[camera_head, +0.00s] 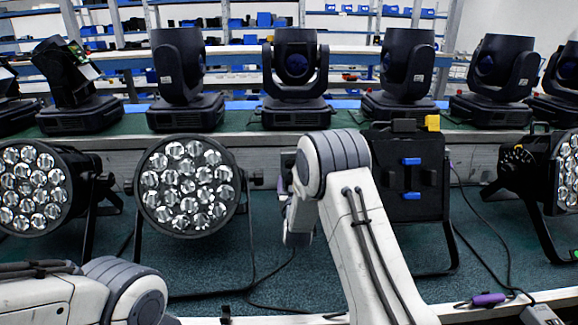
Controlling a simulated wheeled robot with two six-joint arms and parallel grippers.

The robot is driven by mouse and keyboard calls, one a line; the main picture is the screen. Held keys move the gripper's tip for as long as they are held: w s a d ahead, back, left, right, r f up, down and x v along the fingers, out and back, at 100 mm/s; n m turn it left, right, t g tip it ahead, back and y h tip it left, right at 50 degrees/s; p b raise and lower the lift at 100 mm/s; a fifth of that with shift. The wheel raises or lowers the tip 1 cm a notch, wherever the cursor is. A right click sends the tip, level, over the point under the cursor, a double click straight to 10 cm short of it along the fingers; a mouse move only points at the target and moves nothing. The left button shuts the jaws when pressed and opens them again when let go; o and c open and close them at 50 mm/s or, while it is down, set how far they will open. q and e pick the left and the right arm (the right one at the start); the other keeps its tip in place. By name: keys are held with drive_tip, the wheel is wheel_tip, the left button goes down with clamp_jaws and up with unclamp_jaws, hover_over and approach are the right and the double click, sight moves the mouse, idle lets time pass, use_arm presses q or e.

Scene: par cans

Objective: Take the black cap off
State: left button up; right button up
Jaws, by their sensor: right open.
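A flat black cover, which looks like the black cap (408,180), is on the front of a par can right of centre, partly behind my right arm. It has blue grips on it, and a yellow piece (432,122) shows at its top right. My right gripper (288,172) is left of it, near the picture's middle, and apart from it. Its jaws are open and mostly hidden by my own wrist; nothing is seen held in them. My left arm shows only at the lower left, and its gripper is out of view.
Uncapped par cans stand at left (38,188), left of centre (188,186) and far right (566,172). Several black moving-head lights line the shelf (240,122) behind.

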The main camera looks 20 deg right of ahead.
sight(290, 166)
drive_tip(key=x, duration=0.7)
drive_tip(key=shift+f+b, duration=0.15)
drive_tip(key=shift+b, duration=0.25)
drive_tip(key=shift+x, duration=0.95)
drive_tip(key=shift+b, duration=0.7)
clamp_jaws()
drive_tip(key=shift+s, duration=0.1)
idle(1.2)
drive_tip(key=shift+v, duration=2.95)
